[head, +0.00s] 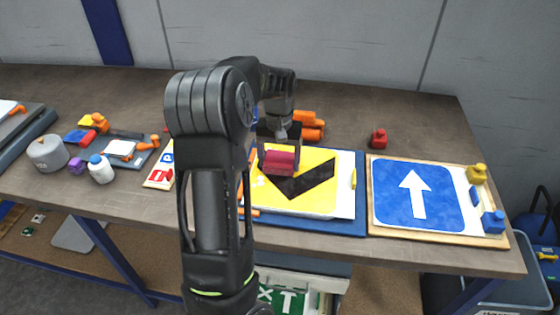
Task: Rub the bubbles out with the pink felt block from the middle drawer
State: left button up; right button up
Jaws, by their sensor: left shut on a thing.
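My left gripper (279,148) is shut on the pink felt block (279,161), a dark pink-red piece. It is over the upper left part of a yellow sign with a black chevron (318,178). I cannot tell whether the block touches the sign's face. Small pale spots, which look like bubbles (261,181), show on the yellow just left of and below the block. The sign lies on a white sheet on a blue board (350,228). My forearm hides part of the board's left side. My right gripper is out of view.
A blue arrow sign (418,195) lies on a wooden board to the right, with yellow and blue clamps on its edge. Orange rolls (308,125) and a red piece (378,139) lie behind. Pots and tools are at left. An open drawer (300,285) with a green sign shows below.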

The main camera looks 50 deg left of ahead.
aim_at(276, 153)
pick_arm(q)
jog(key=shift+a, duration=0.1)
jog(key=shift+w+a+f+p, duration=0.1)
jog(key=shift+w+a+p, duration=0.2)
jog(key=shift+a, duration=0.4)
jog(key=shift+w+a+p, duration=0.1)
jog(key=shift+w+a, duration=0.3)
jog(key=shift+a, duration=0.25)
jog(key=shift+w+a+p, duration=0.4)
jog(key=shift+a, duration=0.4)
jog(key=shift+w+a+p, duration=0.35)
jog(key=shift+a, duration=0.45)
jog(key=shift+w+a, duration=0.2)
jog(key=shift+a, duration=0.2)
jog(key=shift+w+a+p, duration=0.3)
jog(key=shift+a+p, duration=0.1)
jog(key=shift+a, duration=0.1)
jog(key=shift+w+a+p, duration=0.25)
jog(key=shift+a+p, duration=0.1)
jog(key=shift+a, duration=0.15)
